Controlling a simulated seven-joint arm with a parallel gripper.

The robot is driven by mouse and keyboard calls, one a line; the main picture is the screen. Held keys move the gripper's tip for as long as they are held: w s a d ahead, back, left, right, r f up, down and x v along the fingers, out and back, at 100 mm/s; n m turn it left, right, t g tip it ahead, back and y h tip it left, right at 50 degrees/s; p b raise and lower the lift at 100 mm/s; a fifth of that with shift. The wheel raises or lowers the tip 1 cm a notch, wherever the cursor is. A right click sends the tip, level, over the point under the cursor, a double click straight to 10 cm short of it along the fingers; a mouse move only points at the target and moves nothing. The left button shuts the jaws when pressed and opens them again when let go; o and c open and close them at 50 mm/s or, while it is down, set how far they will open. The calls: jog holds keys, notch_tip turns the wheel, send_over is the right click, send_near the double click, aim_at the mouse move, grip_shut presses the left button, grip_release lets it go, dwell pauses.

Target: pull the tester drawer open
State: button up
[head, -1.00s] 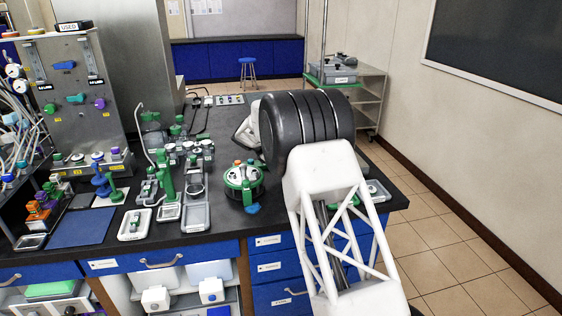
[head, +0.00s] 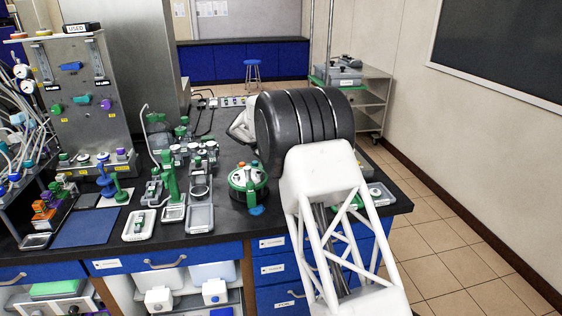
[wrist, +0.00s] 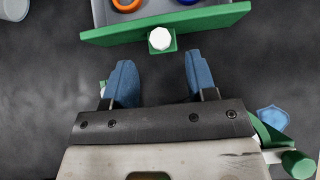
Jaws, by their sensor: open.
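In the wrist view, a green drawer front (wrist: 205,22) with a white knob (wrist: 160,40) on a green mount lies just ahead of my gripper (wrist: 158,72). My gripper's two blue fingers are spread wide, one to each side of the knob's line, and nothing is between them. The knob is a little beyond the fingertips and does not look touched. Behind the front is a grey tray (wrist: 170,15) holding an orange ring and a blue ring, cut off by the frame. In the head view my arm hides my gripper, and I cannot make out the drawer.
A round green-topped device (head: 248,183) stands on the black bench (head: 225,228) left of my arm. Green-handled instruments (head: 170,180) stand farther left. In the wrist view, a blue tab (wrist: 272,121) and a green cylinder (wrist: 298,164) are close to my gripper's right side.

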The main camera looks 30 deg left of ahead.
jog(key=shift+v, duration=1.45)
